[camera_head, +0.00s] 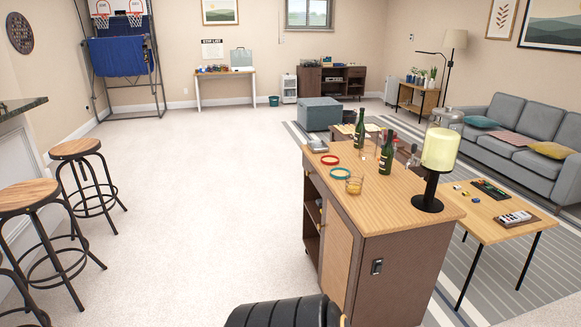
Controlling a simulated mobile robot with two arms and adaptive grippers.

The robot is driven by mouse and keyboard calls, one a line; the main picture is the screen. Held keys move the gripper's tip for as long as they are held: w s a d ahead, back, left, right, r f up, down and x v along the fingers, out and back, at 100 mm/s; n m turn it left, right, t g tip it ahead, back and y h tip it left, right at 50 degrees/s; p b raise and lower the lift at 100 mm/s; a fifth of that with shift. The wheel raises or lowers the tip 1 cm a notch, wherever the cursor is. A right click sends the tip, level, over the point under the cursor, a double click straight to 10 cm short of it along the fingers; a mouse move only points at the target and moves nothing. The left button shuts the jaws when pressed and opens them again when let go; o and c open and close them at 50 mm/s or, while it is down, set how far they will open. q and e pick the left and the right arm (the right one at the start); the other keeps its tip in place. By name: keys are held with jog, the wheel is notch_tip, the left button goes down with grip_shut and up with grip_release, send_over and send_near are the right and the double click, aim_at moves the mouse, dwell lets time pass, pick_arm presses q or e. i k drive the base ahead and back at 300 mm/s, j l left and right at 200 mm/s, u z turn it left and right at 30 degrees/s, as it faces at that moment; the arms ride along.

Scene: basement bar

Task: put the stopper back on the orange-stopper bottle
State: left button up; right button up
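Two dark green bottles stand upright on the wooden top of the bar cabinet (395,205). One green bottle (360,131) is farther back and the other green bottle (386,156) is nearer. A clear bottle-like glass vessel (413,158) stands to the right of them, partly hidden by the lamp. I cannot make out an orange stopper, and the bottle tops are too small to tell apart. Neither of my grippers is in view.
A low table (490,224) is to the right, stools (82,150) at far left. Carpet between is clear.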

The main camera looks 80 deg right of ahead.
aim_at(387, 151)
jog(key=z, duration=3.05)
